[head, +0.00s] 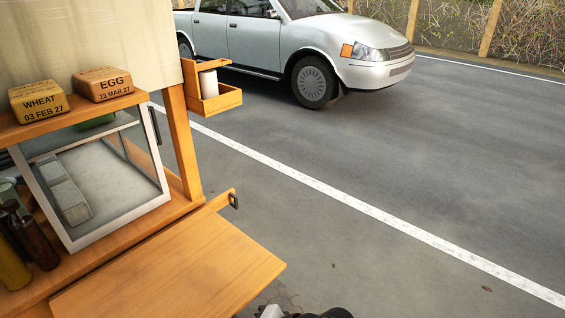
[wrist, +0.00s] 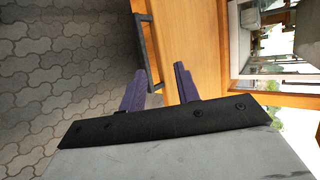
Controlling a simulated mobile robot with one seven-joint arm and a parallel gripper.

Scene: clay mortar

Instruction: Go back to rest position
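My gripper (wrist: 158,88) shows in the wrist view with its two dark purple fingers apart and nothing between them. Beyond the fingers lie a wooden board (wrist: 180,30) and a dark metal bar along its edge. In the head view only a small dark and white part of my arm shows at the bottom edge, and the fingers are out of view there.
A wooden stall stands at the left with a pull-out board (head: 175,270), a glass case (head: 95,180) and bottles (head: 35,240). EGG (head: 103,84) and WHEAT (head: 38,101) boxes sit on top. A silver pickup (head: 300,45) is on the road. Pavement (wrist: 60,70) beside the stall is clear.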

